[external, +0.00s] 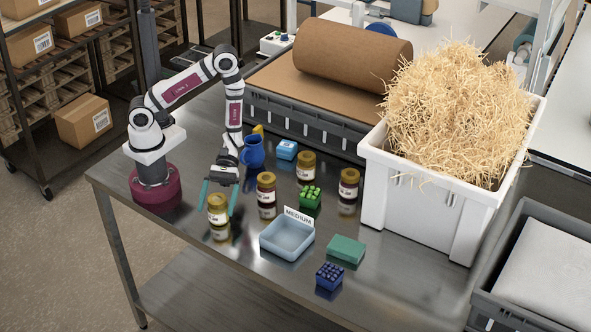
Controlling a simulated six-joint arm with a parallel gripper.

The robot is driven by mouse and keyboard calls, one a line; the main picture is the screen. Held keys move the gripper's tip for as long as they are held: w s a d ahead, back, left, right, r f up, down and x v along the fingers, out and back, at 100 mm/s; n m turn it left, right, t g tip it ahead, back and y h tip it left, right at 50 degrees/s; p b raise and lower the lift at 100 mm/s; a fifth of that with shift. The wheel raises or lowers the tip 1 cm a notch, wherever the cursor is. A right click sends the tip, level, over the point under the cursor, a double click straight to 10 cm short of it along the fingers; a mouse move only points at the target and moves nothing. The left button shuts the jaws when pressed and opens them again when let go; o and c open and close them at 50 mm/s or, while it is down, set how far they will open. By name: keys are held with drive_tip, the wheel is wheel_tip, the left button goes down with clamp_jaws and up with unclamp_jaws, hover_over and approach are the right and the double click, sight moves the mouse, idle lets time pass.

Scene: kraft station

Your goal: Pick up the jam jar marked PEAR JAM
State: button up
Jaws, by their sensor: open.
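Several jam jars with gold lids and pale labels stand upright on the steel table: a front-left jar (218,209), a middle jar (266,188), a back jar (306,167) and a right jar (349,185). The label print is too small to read, so I cannot tell which one says PEAR JAM. My gripper (216,211) points down with its teal fingers open. The fingers appear on either side of the front-left jar; I cannot tell whether they touch it.
A light blue tray (287,254) with a MEDIUM sign (299,216) stands in front. Around the jars are a blue jug (253,152), a green punnet (310,197), a teal box (346,250) and a blue punnet (329,277). A white crate (410,215) of straw blocks the right.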

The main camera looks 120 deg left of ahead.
drive_tip(key=shift+x, duration=1.05)
clamp_jaws()
